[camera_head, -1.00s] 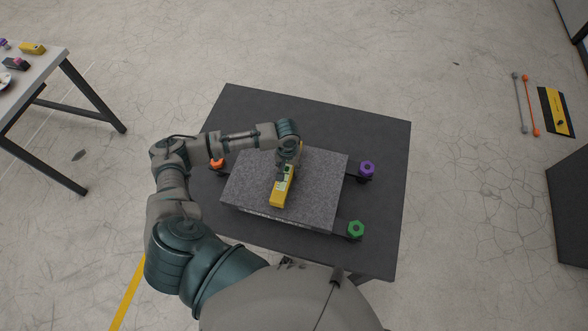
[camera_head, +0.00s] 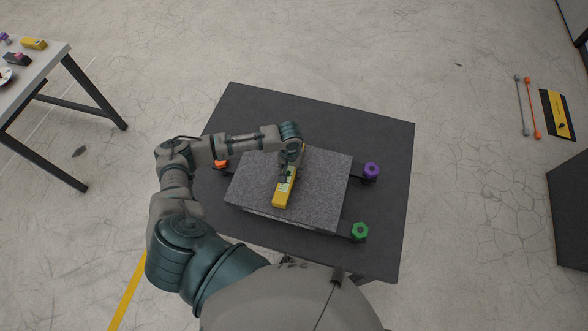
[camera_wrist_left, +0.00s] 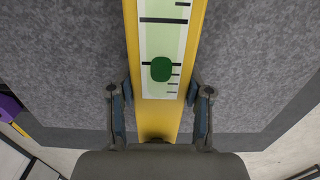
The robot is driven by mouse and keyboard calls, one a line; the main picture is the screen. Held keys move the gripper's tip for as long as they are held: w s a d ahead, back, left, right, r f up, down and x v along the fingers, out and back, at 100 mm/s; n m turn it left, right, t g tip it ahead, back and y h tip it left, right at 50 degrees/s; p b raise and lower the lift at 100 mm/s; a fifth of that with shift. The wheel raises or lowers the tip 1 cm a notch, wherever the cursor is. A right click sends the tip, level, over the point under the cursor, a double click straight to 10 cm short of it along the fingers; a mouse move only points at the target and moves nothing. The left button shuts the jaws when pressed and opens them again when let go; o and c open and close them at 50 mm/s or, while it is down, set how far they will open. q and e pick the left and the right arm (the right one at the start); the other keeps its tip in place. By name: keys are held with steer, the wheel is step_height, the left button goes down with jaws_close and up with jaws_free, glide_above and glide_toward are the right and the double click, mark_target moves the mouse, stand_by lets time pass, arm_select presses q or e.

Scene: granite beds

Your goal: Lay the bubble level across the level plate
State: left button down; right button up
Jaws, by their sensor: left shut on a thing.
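The yellow bubble level (camera_head: 280,199) runs front to back over the middle of the speckled grey level plate (camera_head: 325,180). My left gripper (camera_head: 288,172) is shut on the level near its middle. In the left wrist view, the two fingers (camera_wrist_left: 160,96) sit on either side of the yellow level (camera_wrist_left: 133,60). Its pale window there shows dark marks and a green bubble (camera_wrist_left: 161,69). The level looks flat to the plate (camera_wrist_left: 70,70), but I cannot tell whether it rests on it or hangs just above. My right gripper is not in view.
The plate sits on a dark table (camera_head: 380,140). Around it are an orange knob (camera_head: 221,163), a purple knob (camera_head: 371,171) and a green knob (camera_head: 360,231). A side table (camera_head: 45,75) with small items stands at far left. Rods and a yellow-black panel (camera_head: 556,114) lie at right.

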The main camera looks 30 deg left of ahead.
mark_target(294, 169)
arm_select(q)
steer(key=shift+c, duration=2)
jaws_free()
steer(key=shift+a, duration=0.35)
steer(key=shift+d, duration=0.4)
steer(key=shift+d+r, duration=0.2)
steer(key=shift+d, duration=0.4)
steer(key=shift+d+r, duration=0.15)
steer(key=shift+r, duration=0.5)
steer(key=shift+a+r, duration=0.3)
steer(key=shift+a, duration=0.4)
steer(key=shift+a+r, duration=0.3)
steer(key=shift+r, duration=0.05)
steer(key=shift+d+r, duration=0.45)
steer(key=shift+r, duration=0.2)
steer(key=shift+d+r, duration=0.45)
steer(key=shift+r, duration=0.35)
steer(key=shift+a+r, duration=0.75)
steer(key=shift+a, duration=0.05)
steer(key=shift+w+d+r, duration=0.1)
steer(key=shift+d+r, duration=0.2)
steer(key=shift+d, duration=0.4)
step_height(294, 169, up, 12)
steer(key=shift+f, duration=0.15)
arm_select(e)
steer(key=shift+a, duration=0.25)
